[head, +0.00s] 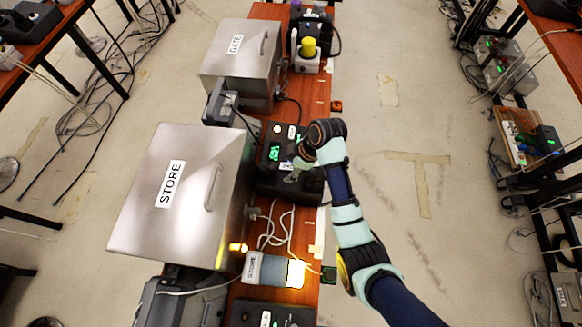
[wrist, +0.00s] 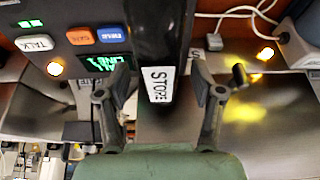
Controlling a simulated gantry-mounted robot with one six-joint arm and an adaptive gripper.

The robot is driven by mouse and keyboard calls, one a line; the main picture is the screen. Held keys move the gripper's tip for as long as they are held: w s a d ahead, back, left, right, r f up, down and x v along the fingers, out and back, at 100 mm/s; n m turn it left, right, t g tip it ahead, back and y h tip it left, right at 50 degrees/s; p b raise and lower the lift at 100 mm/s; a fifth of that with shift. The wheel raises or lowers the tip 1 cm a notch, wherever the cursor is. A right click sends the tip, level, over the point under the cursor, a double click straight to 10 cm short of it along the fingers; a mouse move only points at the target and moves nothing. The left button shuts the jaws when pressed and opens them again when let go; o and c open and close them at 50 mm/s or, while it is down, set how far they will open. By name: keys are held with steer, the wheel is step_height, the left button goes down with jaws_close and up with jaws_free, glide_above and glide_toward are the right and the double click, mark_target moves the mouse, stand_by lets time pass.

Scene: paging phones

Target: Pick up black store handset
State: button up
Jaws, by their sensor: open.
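The black store handset (wrist: 160,35) runs down the middle of the wrist view, with a white STORE label near its close end. In the head view the phone base (head: 272,150) is beside the STORE box, and my arm and gripper hide much of the handset. My gripper (wrist: 163,88) is open, one finger on each side of the handset's labelled end.
The metal STORE box (head: 150,215) stands close left of the phone. A metal GATE box (head: 232,62) and another phone stand farther back. Open floor (head: 410,120) lies to the right.

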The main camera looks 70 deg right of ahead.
steer(key=shift+f, duration=0.2)
stand_by(0.5)
jaws_close()
